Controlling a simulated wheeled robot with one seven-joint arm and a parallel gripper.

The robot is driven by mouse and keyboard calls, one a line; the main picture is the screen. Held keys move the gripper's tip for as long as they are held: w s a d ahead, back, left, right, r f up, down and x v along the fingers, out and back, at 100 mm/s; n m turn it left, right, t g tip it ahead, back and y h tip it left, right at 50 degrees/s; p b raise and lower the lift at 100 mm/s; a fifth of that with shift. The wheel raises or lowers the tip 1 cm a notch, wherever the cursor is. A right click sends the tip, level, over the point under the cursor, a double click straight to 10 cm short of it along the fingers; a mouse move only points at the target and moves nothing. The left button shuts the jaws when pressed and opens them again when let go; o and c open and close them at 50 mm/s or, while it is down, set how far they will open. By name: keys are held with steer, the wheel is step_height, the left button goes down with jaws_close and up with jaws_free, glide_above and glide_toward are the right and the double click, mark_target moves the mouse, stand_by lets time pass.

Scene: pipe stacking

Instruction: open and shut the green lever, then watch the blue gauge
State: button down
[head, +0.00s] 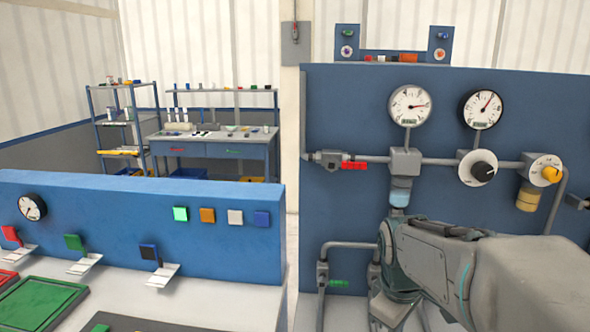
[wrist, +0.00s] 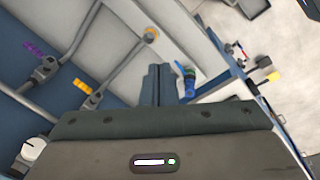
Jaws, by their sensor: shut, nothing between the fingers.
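A green-handled lever (head: 75,242) stands on the blue front panel at left, between a red and a blue-black one. A second green handle (head: 338,283) sits on a low pipe valve of the blue pipe wall. Two white-faced gauges, one with a grey rim (head: 411,105) and one with a dark rim (head: 482,109), are on that wall; a third, small gauge (head: 32,206) is at far left. I see no clearly blue gauge. My gripper (wrist: 158,84) is shut and empty in the wrist view, beside a blue part (wrist: 188,80). My arm hides its fingers in the head view.
A red valve handle (head: 354,165), a black knob (head: 484,169) and a yellow knob (head: 551,174) are on the pipe wall. In the wrist view, pipes with purple (wrist: 34,48) and orange (wrist: 83,87) handles are left of my fingers. Pale floor shows at upper right there.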

steer(key=s+a+f+m+t+y, duration=0.1)
steer(key=s+a+m, duration=0.2)
steer(key=s+m, duration=0.5)
steer(key=shift+s+a+f+t, duration=0.2)
steer(key=shift+s+t, duration=0.1)
steer(key=shift+s, duration=0.7)
stand_by(6.2)
